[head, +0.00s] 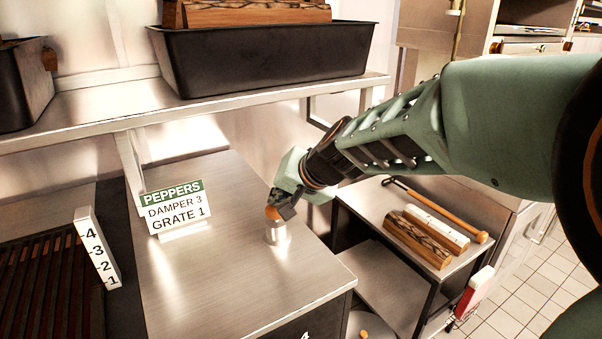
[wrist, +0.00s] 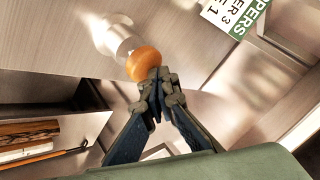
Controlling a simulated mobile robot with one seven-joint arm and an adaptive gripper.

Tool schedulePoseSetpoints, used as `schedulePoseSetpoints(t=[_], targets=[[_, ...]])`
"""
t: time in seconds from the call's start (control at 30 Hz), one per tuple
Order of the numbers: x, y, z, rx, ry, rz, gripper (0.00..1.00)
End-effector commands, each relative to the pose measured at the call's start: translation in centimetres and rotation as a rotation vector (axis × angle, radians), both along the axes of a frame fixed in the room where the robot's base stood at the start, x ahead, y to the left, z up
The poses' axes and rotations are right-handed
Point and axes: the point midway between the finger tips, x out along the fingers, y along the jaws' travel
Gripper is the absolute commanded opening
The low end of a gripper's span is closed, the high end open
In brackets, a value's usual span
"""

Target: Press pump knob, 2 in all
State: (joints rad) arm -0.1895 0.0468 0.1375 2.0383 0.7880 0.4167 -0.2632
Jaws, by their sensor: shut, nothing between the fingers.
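The pump knob (wrist: 146,62) is a rounded orange-brown cap on top of a short metal cylinder (head: 277,233). The cylinder stands upright on the steel counter (head: 230,270). The knob also shows in the head view (head: 271,212), partly hidden by my gripper (head: 285,203). In the wrist view my gripper (wrist: 160,82) is shut, with nothing between its fingertips. The fingertips are right beside the knob's edge. I cannot tell whether they touch it.
A sign (head: 177,208) reading "PEPPERS, DAMPER 3, GRATE 1" stands left on the counter. A numbered scale (head: 97,250) stands beside a grill (head: 45,270). A shelf (head: 110,110) with black bins (head: 260,60) hangs above. A lower cart at right holds wood blocks (head: 417,238).

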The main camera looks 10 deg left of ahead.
Motion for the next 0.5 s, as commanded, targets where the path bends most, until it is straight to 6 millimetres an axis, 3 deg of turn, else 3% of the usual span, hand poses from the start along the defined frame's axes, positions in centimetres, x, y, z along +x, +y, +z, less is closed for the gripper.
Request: schedulePoseSetpoints(t=[0.5], targets=[[-0.15,0.02,0.06,-0.002,0.005,0.003,0.00]])
